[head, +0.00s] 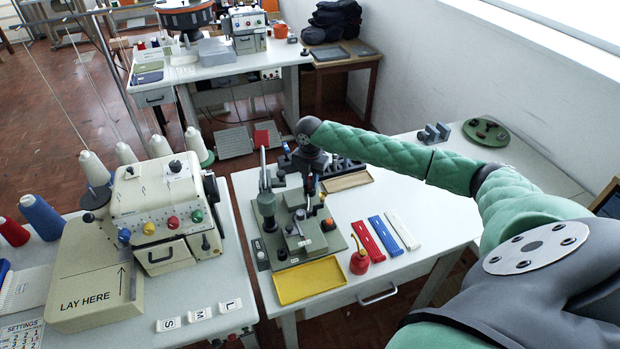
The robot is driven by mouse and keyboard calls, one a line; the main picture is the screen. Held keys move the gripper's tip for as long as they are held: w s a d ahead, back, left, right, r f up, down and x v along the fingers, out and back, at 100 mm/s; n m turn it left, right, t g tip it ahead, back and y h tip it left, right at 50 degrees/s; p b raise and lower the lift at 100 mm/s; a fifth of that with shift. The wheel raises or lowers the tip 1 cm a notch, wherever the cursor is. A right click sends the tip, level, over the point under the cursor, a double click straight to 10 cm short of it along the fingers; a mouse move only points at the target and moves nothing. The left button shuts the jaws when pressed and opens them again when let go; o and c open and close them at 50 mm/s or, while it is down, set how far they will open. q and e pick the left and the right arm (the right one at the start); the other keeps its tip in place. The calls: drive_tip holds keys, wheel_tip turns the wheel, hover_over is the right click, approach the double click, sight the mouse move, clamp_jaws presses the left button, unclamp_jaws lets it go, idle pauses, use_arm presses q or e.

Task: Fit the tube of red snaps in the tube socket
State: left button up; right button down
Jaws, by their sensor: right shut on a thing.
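My right arm reaches in from the right, and its dark gripper (309,172) points down behind the press. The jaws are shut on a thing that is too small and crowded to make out. The grey-green snap press (290,240) stands on the white table, with a lever and several posts. The tube socket cannot be told apart among its parts. A long red piece (368,241) lies flat to the right of the press; I cannot tell if it is a tube or a holder. My left gripper is out of view.
Blue (385,236) and white (402,231) strips lie beside the red piece. A red oil can (359,257) and a yellow tray (309,281) are in front. A brown tray (347,181) lies behind. A sewing machine (165,215) stands left.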

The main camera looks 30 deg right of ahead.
drive_tip(key=c, duration=1.3)
unclamp_jaws()
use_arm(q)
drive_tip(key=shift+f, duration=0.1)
use_arm(e)
drive_tip(key=shift+o, duration=0.2)
drive_tip(key=shift+r, duration=0.3)
wheel_tip(320, 180, up, 11)
drive_tip(key=b, duration=0.4)
drive_tip(key=shift+f, duration=0.1)
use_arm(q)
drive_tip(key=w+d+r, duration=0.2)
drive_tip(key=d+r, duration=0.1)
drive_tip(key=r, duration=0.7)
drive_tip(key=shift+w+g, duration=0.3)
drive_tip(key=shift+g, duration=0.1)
use_arm(e)
drive_tip(key=shift+r, duration=0.6)
